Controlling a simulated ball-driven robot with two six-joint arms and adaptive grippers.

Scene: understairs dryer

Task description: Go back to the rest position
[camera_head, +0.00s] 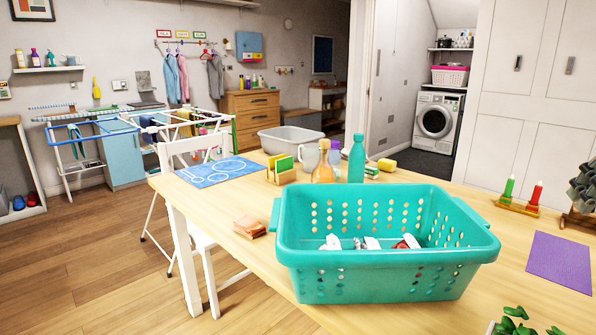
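Neither of my grippers shows in the head view, and no part of my arms is in the picture. A teal laundry basket (384,274) with round holes stands on the near part of the wooden table (262,278). A few white and red items (372,243) lie inside it. Most of the basket's contents are hidden by its walls.
On the table are a teal bottle (357,160), an orange bottle (323,165), a grey basin (291,138), a blue mat (218,171), a purple mat (562,260) and candles (533,195). A white chair (194,150) stands left. Wooden floor (80,262) is open at far left.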

